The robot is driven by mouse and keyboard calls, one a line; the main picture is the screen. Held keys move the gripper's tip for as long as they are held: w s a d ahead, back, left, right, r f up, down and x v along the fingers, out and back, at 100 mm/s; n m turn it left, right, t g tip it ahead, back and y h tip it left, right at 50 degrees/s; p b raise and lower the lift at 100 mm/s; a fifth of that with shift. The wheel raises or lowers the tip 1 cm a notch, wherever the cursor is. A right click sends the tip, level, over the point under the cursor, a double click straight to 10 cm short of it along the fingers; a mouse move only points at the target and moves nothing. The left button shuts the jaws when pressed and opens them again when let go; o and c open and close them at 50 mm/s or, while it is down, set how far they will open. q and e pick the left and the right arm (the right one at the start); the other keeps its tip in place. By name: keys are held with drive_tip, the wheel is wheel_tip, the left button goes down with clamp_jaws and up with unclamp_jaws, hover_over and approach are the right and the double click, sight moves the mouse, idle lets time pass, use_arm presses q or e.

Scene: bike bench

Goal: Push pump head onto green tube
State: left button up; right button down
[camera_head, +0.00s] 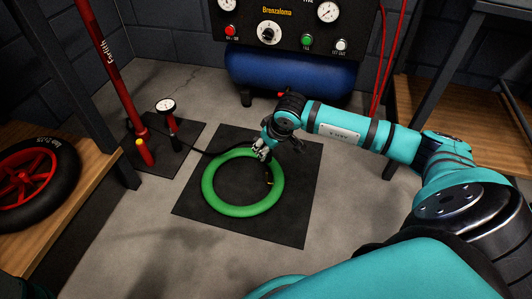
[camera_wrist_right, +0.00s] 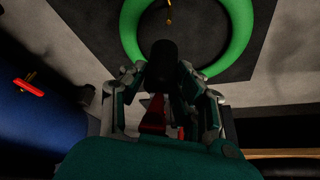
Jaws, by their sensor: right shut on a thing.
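The green tube (camera_head: 243,211) lies as a ring on a dark mat; it also shows at the top of the right wrist view (camera_wrist_right: 241,38). A small brass valve (camera_wrist_right: 168,20) sticks inward from the ring. My right gripper (camera_head: 262,151) is over the ring's far edge, shut on the pump head. The pump head (camera_wrist_right: 162,62) is a black cylinder with a red lever (camera_wrist_right: 153,114). It points toward the valve, with a visible gap in the wrist view. In the head view the gripper mostly hides the pump head. My left gripper is not in view.
A black hose (camera_head: 198,151) runs from the red floor pump (camera_head: 113,70) and gauge (camera_head: 166,106) at left to my right gripper. A blue compressor tank (camera_head: 290,75) stands behind. Wooden benches flank both sides, the left holding a wheel (camera_head: 65,160). The mat's front (camera_head: 265,232) is clear.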

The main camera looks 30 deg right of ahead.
sight(266, 161)
drive_tip(key=shift+f+b, duration=2.05)
drive_tip(key=shift+f, duration=0.85)
drive_tip(key=shift+f+b, duration=0.7)
drive_tip(key=shift+f, duration=0.2)
drive_tip(key=shift+f, duration=0.65)
drive_tip(key=c, duration=0.9)
unclamp_jaws()
drive_tip(key=v, duration=1.2)
